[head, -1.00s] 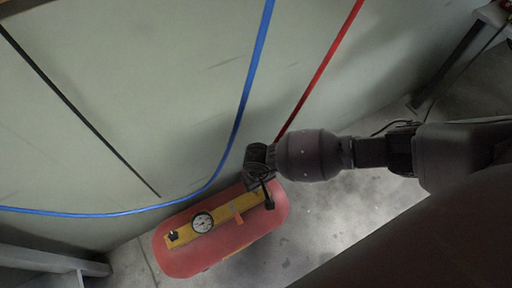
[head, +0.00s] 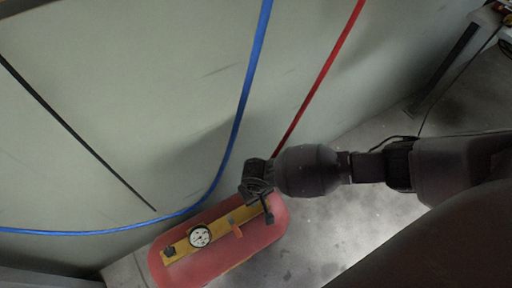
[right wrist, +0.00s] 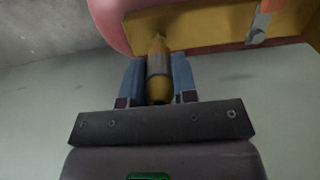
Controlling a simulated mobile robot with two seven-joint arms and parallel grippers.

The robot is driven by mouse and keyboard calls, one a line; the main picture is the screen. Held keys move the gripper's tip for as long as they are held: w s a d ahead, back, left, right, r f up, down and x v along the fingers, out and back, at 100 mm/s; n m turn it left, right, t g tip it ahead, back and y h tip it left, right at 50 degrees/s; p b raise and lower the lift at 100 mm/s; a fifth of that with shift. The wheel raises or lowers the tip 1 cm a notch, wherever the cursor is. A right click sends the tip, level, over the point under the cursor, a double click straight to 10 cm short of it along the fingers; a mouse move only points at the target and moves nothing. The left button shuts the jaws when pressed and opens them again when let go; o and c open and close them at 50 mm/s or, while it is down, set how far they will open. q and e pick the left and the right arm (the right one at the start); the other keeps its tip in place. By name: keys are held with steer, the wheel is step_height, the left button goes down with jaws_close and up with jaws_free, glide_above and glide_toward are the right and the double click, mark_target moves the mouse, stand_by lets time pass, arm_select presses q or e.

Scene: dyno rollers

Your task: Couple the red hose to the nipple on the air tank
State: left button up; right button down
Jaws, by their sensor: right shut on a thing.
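The red air tank (head: 265,232) lies on the floor by the wall, with a yellow bar (head: 215,232) and a dial gauge (head: 200,237) on top. The red hose (head: 318,85) runs down the wall to behind my right gripper (head: 258,186), which is over the tank's right end. In the right wrist view, my right gripper's blue fingers are shut on a brass coupler with a grey sleeve (right wrist: 158,66). The coupler's far end meets or nearly meets the yellow bar, where the nipple is mostly hidden. I cannot tell whether they are joined. My left gripper is out of view.
A blue hose (head: 240,120) hangs along the wall and curves left just behind the tank. A dark cable or strip (head: 75,130) lies against the wall at left. The grey floor (head: 345,235) is clear to the tank's right.

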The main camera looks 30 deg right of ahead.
arm_select(q)
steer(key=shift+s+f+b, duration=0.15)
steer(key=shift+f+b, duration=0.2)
steer(key=shift+b, duration=0.1)
arm_select(e)
steer(key=shift+s+f, duration=0.1)
steer(key=shift+f, duration=0.9)
stand_by(1.4)
steer(key=c, duration=0.8)
jaws_free()
steer(key=r+p, duration=0.4)
steer(key=r, duration=0.6)
steer(key=shift+w, duration=0.2)
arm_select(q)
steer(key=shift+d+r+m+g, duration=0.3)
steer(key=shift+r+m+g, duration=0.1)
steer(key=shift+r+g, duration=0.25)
arm_select(e)
steer(key=shift+s+r, duration=0.15)
steer(key=shift+r, duration=0.3)
